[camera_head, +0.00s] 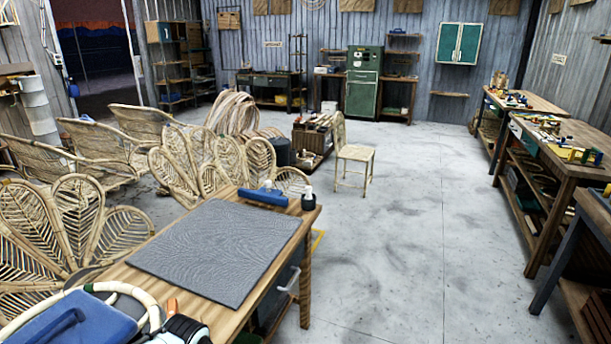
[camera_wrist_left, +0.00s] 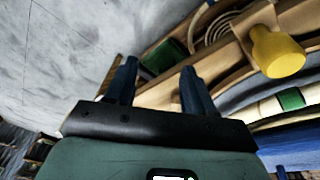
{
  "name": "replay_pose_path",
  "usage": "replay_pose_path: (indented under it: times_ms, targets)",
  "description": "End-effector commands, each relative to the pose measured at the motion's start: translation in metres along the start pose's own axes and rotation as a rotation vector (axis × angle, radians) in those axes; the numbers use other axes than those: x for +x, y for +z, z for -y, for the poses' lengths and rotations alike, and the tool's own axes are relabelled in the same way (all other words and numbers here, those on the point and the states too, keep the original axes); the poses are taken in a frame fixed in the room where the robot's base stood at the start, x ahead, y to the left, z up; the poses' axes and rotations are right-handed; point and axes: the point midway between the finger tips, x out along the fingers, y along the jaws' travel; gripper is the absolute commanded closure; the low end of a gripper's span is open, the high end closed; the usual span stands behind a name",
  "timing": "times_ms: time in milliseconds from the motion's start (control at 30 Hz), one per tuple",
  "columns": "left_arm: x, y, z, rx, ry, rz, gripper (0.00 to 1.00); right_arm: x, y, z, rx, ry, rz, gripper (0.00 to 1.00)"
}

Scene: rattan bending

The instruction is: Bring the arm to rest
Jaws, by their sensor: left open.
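My left gripper (camera_wrist_left: 158,68) shows in the left wrist view, its two dark fingers apart with nothing between them. Beyond the fingers is a wooden surface or shelf with a yellow knob-shaped object (camera_wrist_left: 277,52), a pale coil (camera_wrist_left: 225,30) and green pieces. I cannot tell how far the fingers are from these. My right gripper is in neither view.
A wooden workbench (camera_head: 120,275) with a grey mat (camera_head: 215,250), a blue case (camera_head: 263,197) and a dark bottle (camera_head: 308,198) stands in front. Rattan chairs crowd the left. Cluttered benches (camera_head: 565,150) line the right. The concrete floor (camera_head: 430,220) between is mostly clear around one chair (camera_head: 355,153).

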Motion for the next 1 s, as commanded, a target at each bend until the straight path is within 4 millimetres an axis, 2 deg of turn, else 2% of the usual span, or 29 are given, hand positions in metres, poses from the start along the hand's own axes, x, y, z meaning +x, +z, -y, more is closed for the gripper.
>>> replay_pose_path:
  times_ms: [33,167,200,267,300,367,400,500,600,733,933,967,1000]
  targets:
    - [0.031,0.016,-0.005,0.019,0.028,0.060,0.47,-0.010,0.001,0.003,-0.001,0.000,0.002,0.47]
    - [0.109,0.071,-0.015,0.036,0.132,0.175,0.47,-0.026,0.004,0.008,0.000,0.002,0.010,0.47]
    - [0.130,0.094,-0.017,0.030,0.162,0.208,0.47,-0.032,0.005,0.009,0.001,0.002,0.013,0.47]
    - [0.157,0.130,-0.017,0.008,0.202,0.252,0.47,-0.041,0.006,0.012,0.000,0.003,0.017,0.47]
    - [0.172,0.157,-0.016,-0.011,0.224,0.279,0.47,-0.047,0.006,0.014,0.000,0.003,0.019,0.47]
    - [0.188,0.196,-0.012,-0.047,0.243,0.312,0.47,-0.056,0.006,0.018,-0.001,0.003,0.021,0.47]
    - [0.195,0.221,-0.009,-0.071,0.249,0.329,0.47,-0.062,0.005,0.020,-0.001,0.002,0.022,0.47]
    - [0.201,0.274,-0.001,-0.118,0.242,0.359,0.47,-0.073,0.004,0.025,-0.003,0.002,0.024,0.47]
    - [0.199,0.308,0.006,-0.146,0.222,0.376,0.47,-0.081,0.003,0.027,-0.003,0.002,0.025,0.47]
    - [0.197,0.329,0.011,-0.159,0.203,0.382,0.47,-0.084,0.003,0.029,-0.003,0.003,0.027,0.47]
    - [0.198,0.332,0.012,-0.159,0.200,0.380,0.47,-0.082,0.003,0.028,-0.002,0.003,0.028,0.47]
    - [0.198,0.332,0.012,-0.159,0.200,0.380,0.57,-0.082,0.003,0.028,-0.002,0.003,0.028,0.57]
    - [0.198,0.331,0.012,-0.159,0.200,0.380,0.57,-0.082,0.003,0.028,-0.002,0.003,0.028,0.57]
